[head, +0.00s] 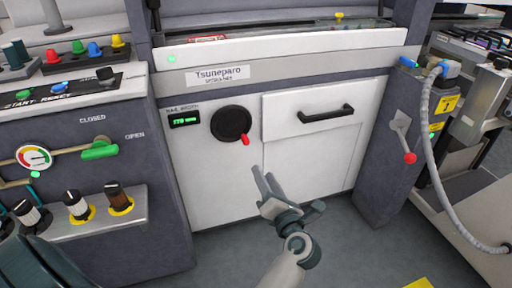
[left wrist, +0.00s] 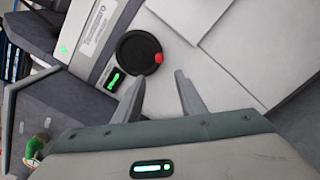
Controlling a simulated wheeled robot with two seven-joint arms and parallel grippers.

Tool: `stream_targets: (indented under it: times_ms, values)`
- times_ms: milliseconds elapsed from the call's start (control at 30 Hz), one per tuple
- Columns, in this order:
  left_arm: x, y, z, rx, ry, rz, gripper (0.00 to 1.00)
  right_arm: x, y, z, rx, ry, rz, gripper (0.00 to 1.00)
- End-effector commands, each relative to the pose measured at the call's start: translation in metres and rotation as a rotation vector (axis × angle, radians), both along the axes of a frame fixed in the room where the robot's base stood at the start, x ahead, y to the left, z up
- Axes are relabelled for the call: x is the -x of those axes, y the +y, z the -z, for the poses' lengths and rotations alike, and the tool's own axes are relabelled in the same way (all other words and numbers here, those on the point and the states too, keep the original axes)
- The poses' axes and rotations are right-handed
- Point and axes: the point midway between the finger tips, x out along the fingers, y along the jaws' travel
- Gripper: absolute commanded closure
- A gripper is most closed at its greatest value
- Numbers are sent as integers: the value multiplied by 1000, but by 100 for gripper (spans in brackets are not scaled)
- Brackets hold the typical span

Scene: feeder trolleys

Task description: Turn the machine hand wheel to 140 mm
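The hand wheel (head: 231,123) is a round black disc with a red knob (head: 245,140) at its lower right, on the white machine front. A small green-lit display (head: 185,121) sits left of it under a rail width label; its digits are too blurred to read surely. The wheel also shows in the left wrist view (left wrist: 138,52), with its red knob at the right rim. My left gripper (head: 262,172) is below and slightly right of the wheel, apart from it. In the left wrist view its fingers (left wrist: 159,78) are spread and empty. My right gripper is not in view.
A white drawer with a black handle (head: 326,114) is right of the wheel. A lever with a red knob (head: 409,157) and a grey hose (head: 430,125) are further right. A control panel with a green valve handle (head: 99,150) and several knobs stands at left. Floor is clear in front.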

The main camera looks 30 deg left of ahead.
Motion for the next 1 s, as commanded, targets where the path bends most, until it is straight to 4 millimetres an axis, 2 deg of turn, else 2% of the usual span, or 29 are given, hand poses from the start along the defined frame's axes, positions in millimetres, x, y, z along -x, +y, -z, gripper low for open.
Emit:
stream_targets:
  times_ms: [367, 567, 767, 1000]
  values:
    - [-1, 0, 0, 2, 0, 0, 63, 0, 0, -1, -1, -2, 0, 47]
    - [-7, 8, 0, -1, 0, -1, 63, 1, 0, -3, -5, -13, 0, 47]
    - [-22, 26, 0, -2, -1, -1, 63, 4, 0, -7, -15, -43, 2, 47]
    - [-49, 59, 0, -4, -1, -1, 63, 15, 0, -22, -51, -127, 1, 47]
